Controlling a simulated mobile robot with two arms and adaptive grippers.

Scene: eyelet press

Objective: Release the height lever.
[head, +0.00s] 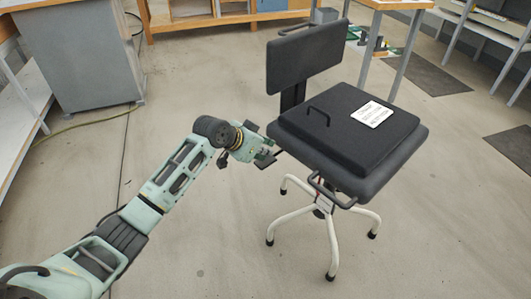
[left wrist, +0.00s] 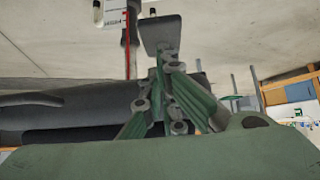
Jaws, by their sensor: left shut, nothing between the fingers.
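The black office chair (head: 350,148) stands upright on white legs. Its height lever cannot be made out clearly in either view; the area under the seat's left edge is partly hidden by my gripper. My left gripper (head: 268,157) is at the left side of the seat, close to its lower edge. In the left wrist view its closed fingers (left wrist: 160,40) show empty beside the chair's column (left wrist: 131,35), with the dark seat (left wrist: 60,118) behind the finger links. Whether the fingers touch the chair cannot be told. My right gripper is out of view.
A white label (head: 372,114) and a small handle (head: 318,114) are on the seat. A grey cabinet (head: 85,55) stands at the left, and a table (head: 395,5) behind the chair. The floor in front is clear.

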